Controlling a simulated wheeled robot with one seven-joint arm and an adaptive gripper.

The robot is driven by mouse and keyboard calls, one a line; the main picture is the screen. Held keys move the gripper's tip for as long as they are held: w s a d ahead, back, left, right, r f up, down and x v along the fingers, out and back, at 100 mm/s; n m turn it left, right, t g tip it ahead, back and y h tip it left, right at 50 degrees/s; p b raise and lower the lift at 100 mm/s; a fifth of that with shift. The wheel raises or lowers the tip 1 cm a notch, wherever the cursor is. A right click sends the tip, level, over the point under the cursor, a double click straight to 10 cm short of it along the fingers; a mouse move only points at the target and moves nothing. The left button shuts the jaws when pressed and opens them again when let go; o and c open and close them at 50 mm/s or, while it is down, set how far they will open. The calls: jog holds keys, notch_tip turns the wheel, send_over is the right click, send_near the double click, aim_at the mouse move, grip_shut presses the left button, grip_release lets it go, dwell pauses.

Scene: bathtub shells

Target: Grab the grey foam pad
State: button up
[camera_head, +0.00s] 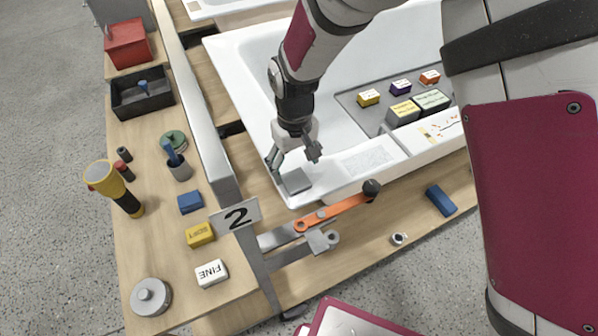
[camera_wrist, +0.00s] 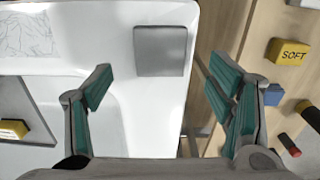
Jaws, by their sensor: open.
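The grey foam pad (camera_head: 296,181) is a flat square lying on the white rim of the bathtub shell (camera_head: 250,95), near the front left corner. In the wrist view the pad (camera_wrist: 160,51) lies ahead, between the lines of the two fingers and beyond their tips. My gripper (camera_head: 293,156) is over the rim just above the pad in the head view, with the fingers spread. In the wrist view my gripper (camera_wrist: 158,82) is open and nothing is between its fingers.
An orange-handled clamp (camera_head: 335,212) stands at the rim's front edge, right of the pad. The wooden bench holds a yellow SOFT block (camera_head: 200,234), a white FINE block (camera_head: 212,273) and a flashlight (camera_head: 113,187).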

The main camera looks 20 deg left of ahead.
aim_at(296, 180)
notch_tip(296, 180, down, 5)
jog(key=shift+s, duration=0.1)
jog(key=shift+c, duration=0.6)
jog(key=c, duration=0.8)
